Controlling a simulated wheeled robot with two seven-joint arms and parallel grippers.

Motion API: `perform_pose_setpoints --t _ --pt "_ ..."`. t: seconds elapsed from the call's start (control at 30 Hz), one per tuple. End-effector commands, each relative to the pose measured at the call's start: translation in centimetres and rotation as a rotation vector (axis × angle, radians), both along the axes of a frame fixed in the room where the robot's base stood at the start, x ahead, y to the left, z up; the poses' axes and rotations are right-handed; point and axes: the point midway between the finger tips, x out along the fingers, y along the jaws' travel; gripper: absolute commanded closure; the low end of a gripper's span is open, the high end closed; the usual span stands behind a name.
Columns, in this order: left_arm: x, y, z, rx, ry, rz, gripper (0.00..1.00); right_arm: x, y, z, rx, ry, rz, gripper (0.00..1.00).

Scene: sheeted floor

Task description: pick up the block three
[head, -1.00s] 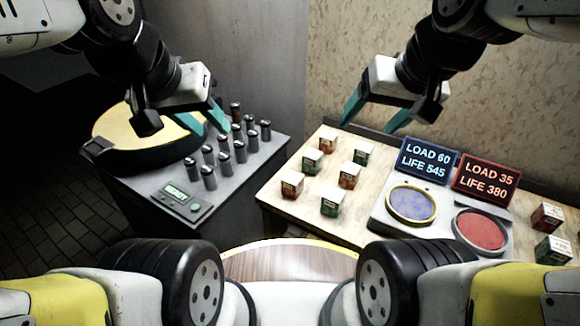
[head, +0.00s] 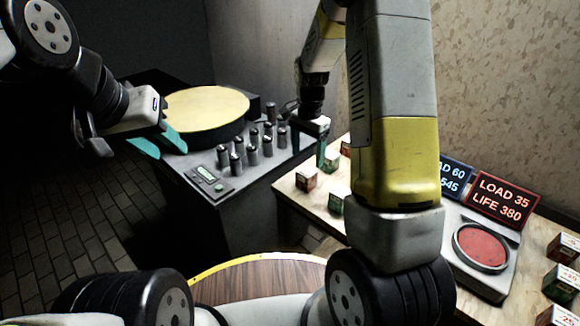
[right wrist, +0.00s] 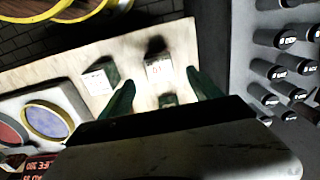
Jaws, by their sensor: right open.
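Small labelled blocks in red and green stand on the wooden table. In the head view a red one (head: 306,181) and a green one (head: 336,201) are near its left edge, with another green one (head: 332,161) behind. I cannot read which is block three. My right gripper (head: 308,152) is open above this group, pointing down. In the right wrist view its fingers (right wrist: 160,77) are spread on either side of a white-topped block (right wrist: 159,70), with another block (right wrist: 101,77) beside it. My left gripper (head: 171,155) is open and empty by the round yellow-topped stand.
A grey table with several dark-capped cylinders (head: 237,163) stands left of the wooden table (head: 290,196). A red round pad (head: 481,247) and a sign (head: 502,197) are at right, with more blocks (head: 562,281) beyond. My right arm hides the middle of the wooden table.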

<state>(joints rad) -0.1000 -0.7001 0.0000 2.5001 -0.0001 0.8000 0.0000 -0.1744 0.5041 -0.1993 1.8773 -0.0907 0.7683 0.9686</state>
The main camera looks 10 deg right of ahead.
Motion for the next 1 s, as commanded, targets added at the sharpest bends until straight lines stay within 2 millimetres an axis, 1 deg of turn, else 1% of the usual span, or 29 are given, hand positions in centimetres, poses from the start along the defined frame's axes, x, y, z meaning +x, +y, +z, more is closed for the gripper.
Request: perform_pose_setpoints --t 0.27,0.5,0.6,0.7,0.87,0.9,0.97,1.0 --pt "0.0 0.0 0.0 0.000 0.000 0.000 0.64 0.0 -0.1 -3.0 -0.002 0.005 -0.006 0.27" --pt "0.0 0.0 0.0 0.000 0.000 0.000 0.64 -0.1 -0.2 -6.5 -0.001 0.007 -0.006 0.27" --pt "0.0 0.0 0.0 0.000 0.000 0.000 0.64 -0.1 -0.2 -7.5 -0.002 0.005 -0.005 0.27" --pt "0.0 0.0 0.0 0.000 0.000 0.000 0.64 0.0 -0.2 -7.9 -0.001 0.002 -0.005 0.27" --pt "0.0 0.0 0.0 0.000 0.000 0.000 0.64 0.0 -0.2 -7.9 -0.001 0.002 -0.005 0.27" --pt "0.0 0.0 0.0 0.000 0.000 0.000 0.64 0.0 -0.2 -7.9 -0.001 0.002 -0.005 0.29" --pt "0.0 0.0 0.0 0.000 0.000 0.000 0.64 0.0 -0.2 -7.9 -0.001 0.002 -0.004 0.41" --pt "0.0 0.0 0.0 0.000 0.000 0.000 0.64 0.0 -0.2 -7.9 -0.001 0.002 -0.004 0.49"
